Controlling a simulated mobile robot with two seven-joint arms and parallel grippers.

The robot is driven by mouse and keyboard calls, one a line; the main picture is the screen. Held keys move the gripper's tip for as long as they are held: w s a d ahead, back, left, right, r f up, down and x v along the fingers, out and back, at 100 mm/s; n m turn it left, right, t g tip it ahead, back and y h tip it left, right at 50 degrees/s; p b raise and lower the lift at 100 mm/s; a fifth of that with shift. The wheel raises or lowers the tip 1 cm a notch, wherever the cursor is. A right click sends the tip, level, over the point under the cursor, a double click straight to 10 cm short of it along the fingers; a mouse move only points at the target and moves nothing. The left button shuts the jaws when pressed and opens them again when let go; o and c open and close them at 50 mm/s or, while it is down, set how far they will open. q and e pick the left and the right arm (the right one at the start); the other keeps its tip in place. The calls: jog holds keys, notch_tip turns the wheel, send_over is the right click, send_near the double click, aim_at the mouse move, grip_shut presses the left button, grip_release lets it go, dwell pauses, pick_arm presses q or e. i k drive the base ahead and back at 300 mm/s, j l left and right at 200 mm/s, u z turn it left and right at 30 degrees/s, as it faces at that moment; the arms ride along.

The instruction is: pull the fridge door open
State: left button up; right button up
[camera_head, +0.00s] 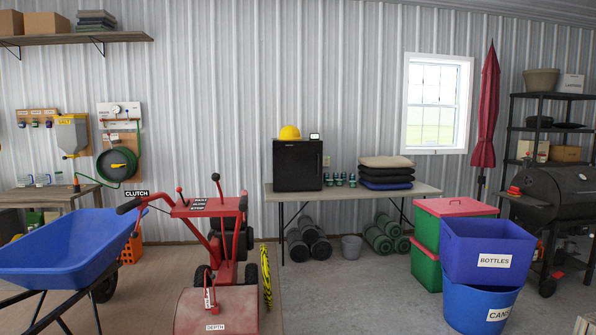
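A small black fridge (297,166) stands near the left end of a grey folding table (412,190) against the back wall. Its dark front faces me, and its door looks shut. A yellow hard hat (289,133) and a small display box (314,136) sit on top of it. Neither of my grippers shows in the head view.
A red tiller machine (212,208) and a blue wheelbarrow (65,245) stand at the left front. Blue bins (486,247), red-lidded crates (424,236) and a black grill (556,197) stand at the right. Concrete floor (360,290) is clear in the middle.

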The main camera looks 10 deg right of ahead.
aim_at(297, 165)
jog(key=i+l+z, duration=0.1)
jog(key=i+z, duration=0.4)
jog(key=i, duration=4.1)
jog(key=i+u, duration=0.3)
jog(key=i, duration=0.3)
jog(key=i+l+u, duration=0.3)
jog(key=i, duration=0.25)
jog(key=i+l+u, duration=0.2)
jog(key=i+u, duration=0.15)
jog(key=i+l+u, duration=0.35)
